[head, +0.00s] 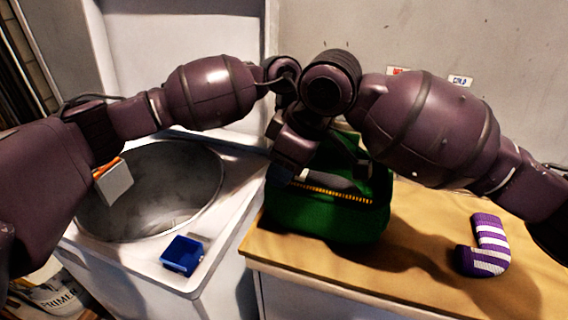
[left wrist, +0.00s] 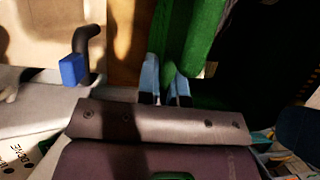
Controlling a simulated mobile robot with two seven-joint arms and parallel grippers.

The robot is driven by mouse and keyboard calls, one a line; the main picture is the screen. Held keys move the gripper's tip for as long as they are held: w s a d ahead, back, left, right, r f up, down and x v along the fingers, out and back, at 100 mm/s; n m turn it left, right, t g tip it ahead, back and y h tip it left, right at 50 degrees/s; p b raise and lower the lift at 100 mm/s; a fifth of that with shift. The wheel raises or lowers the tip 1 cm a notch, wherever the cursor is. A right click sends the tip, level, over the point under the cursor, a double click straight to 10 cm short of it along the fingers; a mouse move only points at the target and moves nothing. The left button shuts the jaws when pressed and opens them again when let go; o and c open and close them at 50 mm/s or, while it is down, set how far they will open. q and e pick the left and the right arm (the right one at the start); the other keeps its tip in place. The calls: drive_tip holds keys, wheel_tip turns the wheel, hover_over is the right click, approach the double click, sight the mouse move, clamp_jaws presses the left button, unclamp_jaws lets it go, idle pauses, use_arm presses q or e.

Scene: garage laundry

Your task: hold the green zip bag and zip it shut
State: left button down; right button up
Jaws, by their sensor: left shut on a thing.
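The green zip bag (head: 325,222) stands on the wooden counter, with a yellow zip (head: 340,196) across its upper front. A pale strip shows above the zip, and my arms cover part of the bag's top. In the left wrist view my left gripper (left wrist: 165,90) is shut on the edge of the green bag (left wrist: 200,40).
The wooden counter (head: 420,265) carries a purple and white striped object (head: 485,245) at right. Left of it is a white appliance top (head: 125,258) with a wide round opening (head: 160,190) and a small blue tray (head: 183,254). A wall stands behind.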

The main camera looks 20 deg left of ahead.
sight(360, 200)
clamp_jaws()
drive_tip(key=d, duration=1.4)
drive_tip(key=shift+d, duration=0.3)
unclamp_jaws()
drive_tip(key=v, duration=1.2)
